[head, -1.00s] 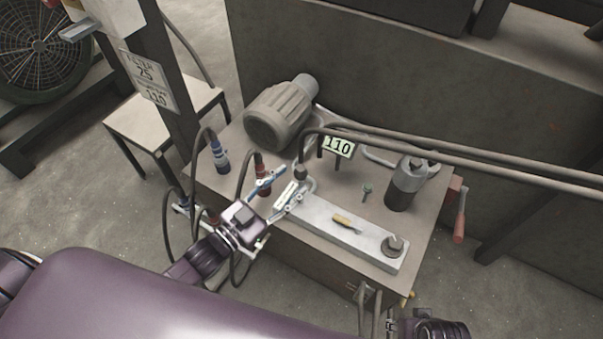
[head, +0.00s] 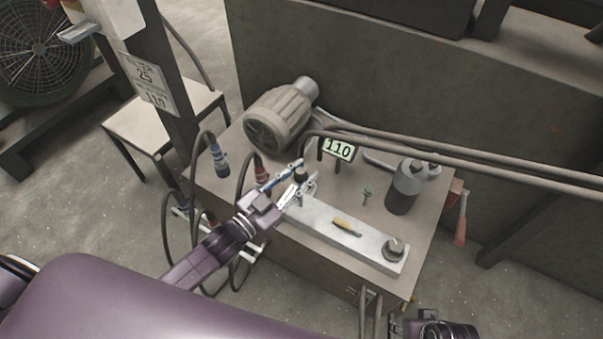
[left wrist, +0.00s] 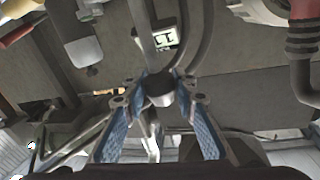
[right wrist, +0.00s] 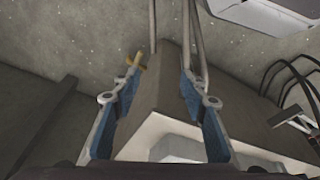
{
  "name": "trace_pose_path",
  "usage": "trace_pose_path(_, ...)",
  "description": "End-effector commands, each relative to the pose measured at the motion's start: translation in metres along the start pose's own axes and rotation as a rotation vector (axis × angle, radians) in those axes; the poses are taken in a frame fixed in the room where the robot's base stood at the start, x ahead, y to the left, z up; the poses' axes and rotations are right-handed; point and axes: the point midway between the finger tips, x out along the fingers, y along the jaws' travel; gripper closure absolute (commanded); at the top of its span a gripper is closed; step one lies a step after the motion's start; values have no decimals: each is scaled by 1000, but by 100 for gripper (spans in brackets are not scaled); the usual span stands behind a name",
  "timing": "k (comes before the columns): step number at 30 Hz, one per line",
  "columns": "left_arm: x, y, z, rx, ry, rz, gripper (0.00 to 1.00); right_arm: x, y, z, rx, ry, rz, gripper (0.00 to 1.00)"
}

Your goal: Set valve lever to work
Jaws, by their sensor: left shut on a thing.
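A red-handled lever (head: 461,222) hangs at the tank's right side. I cannot tell which is the valve lever. My right gripper (right wrist: 160,97) is open and empty near the tank's front right corner. A small brass tap (right wrist: 137,63) shows beyond its left finger.
Long hoses cross above the back of the tank. A post with a plate (head: 150,84) stands at left.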

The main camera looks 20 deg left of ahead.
Motion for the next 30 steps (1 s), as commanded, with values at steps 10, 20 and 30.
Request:
trace_pose_path(10,0,0,0,0,-1,1,100,0,0,0,0,0,-1,60)
trace_pose_path(20,3,-1,-3,-6,-29,7,100,28,-2,11,-4,-19,-3,60)
trace_pose_path(30,10,-3,-2,-21,-113,23,100,86,-5,54,-10,-60,-8,60)
